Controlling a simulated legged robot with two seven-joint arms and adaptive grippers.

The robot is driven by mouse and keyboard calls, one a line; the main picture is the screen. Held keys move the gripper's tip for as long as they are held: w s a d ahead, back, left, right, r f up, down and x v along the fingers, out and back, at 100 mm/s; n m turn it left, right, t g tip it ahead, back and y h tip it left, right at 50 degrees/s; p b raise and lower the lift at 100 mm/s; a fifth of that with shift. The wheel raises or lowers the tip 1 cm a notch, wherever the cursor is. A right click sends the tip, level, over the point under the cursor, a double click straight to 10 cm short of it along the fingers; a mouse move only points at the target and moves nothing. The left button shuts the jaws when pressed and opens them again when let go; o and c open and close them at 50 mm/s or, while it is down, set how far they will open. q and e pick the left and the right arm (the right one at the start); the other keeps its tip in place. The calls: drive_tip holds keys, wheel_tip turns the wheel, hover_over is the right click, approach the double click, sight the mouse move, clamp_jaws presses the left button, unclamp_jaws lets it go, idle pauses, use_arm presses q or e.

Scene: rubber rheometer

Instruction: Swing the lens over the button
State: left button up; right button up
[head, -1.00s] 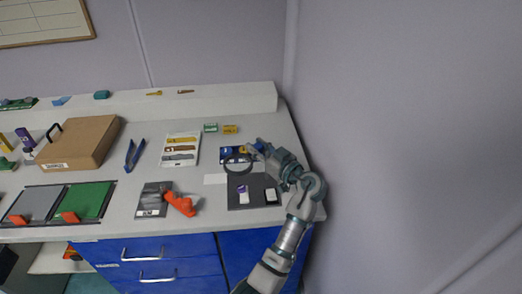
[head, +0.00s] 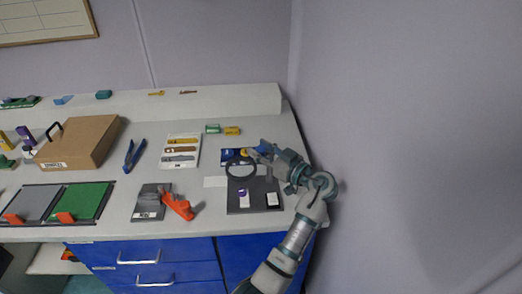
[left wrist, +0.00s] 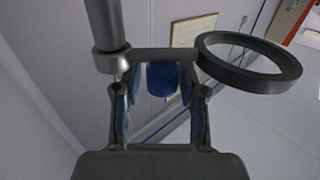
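The lens is a dark round ring (head: 241,167) over the back-left edge of a dark mat (head: 253,204). In the left wrist view the ring (left wrist: 250,62) joins a dark bar, with a thick grey post (left wrist: 105,25) at left. On the mat lie a purple-and-white piece (head: 243,197) and a white-and-black piece (head: 272,199). I cannot tell which is the button.
Green (head: 213,128) and yellow (head: 232,131) blocks stand farther back. An orange tool (head: 178,206) lies left of the mat. A white tray (head: 181,151), blue tweezers (head: 134,156) and a cardboard box (head: 79,142) are farther left.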

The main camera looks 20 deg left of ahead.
use_arm(q)
drive_tip(key=shift+o, duration=0.2)
drive_tip(key=shift+d, duration=0.15)
drive_tip(key=shift+s+d, duration=0.15)
drive_tip(key=shift+d, duration=0.15)
drive_tip(key=v, duration=0.6)
drive_tip(key=shift+d, duration=0.4)
drive_tip(key=shift+f, duration=0.1)
